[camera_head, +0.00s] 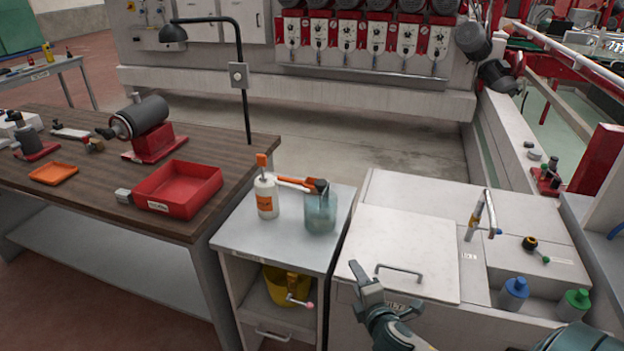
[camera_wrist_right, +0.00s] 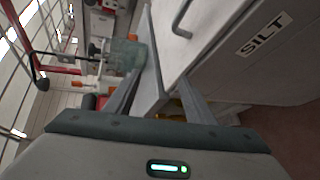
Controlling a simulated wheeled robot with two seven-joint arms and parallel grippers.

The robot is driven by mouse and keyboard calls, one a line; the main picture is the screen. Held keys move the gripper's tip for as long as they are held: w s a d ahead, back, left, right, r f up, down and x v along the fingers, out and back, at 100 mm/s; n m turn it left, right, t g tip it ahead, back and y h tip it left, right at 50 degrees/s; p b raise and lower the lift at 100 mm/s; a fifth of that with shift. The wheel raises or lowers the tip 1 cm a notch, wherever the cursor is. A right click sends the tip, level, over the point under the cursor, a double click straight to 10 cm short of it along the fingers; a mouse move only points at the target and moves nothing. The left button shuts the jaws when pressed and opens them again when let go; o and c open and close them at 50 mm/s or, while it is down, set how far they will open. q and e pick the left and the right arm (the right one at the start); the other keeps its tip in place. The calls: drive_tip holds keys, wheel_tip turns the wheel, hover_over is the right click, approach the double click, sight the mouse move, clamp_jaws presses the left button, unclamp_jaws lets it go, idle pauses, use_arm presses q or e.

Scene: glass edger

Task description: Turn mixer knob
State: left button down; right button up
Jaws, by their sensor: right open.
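No part is labelled as a mixer knob. A small pink knob (camera_head: 309,305) sits on a metal lever beside a yellow bucket (camera_head: 278,284) on the open shelf of the grey cabinet. A metal tap (camera_head: 489,214) stands on the white tank at the right. My right gripper (camera_head: 386,288) is open and empty, in front of the tank lid, right of the bucket and above the pink knob's level. In the right wrist view its two fingers (camera_wrist_right: 155,98) are apart, with a bit of yellow between them; the knob is not clear there. My left gripper is out of view.
The white lid (camera_head: 405,245) has a metal handle (camera_head: 398,272); the tank front is marked SILT (camera_wrist_right: 264,34). A white bottle (camera_head: 266,197) and a glass jar (camera_head: 320,212) stand on the cabinet top (camera_head: 290,250). Blue (camera_head: 513,293) and green (camera_head: 572,305) bottles stand right.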

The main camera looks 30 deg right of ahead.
drive_tip(key=w+d+r+n+t+y, duration=0.2)
drive_tip(key=w+d+r+n+t, duration=0.2)
drive_tip(key=w+r+n, duration=0.45)
drive_tip(key=n+y, duration=0.5)
drive_tip(key=n, duration=0.8)
approach(321, 186)
drive_tip(key=shift+s+d+f+t, duration=0.2)
drive_tip(key=shift+s+d, duration=0.1)
drive_tip(key=shift+s, duration=0.15)
drive_tip(key=shift+s+d+f+t, duration=0.1)
drive_tip(key=shift+s+d+t, duration=0.15)
drive_tip(key=shift+s, duration=0.25)
drive_tip(key=shift+w, duration=0.15)
drive_tip(key=w, duration=0.5)
drive_tip(key=w+a+p, duration=0.1)
drive_tip(key=w, duration=0.4)
drive_tip(key=w+p, duration=0.1)
drive_tip(key=w, duration=0.4)
drive_tip(key=shift+w+a, duration=0.15)
drive_tip(key=shift+a, duration=0.1)
drive_tip(key=shift+w+a, duration=0.1)
drive_tip(key=shift+w, duration=0.8)
drive_tip(key=c, duration=1)
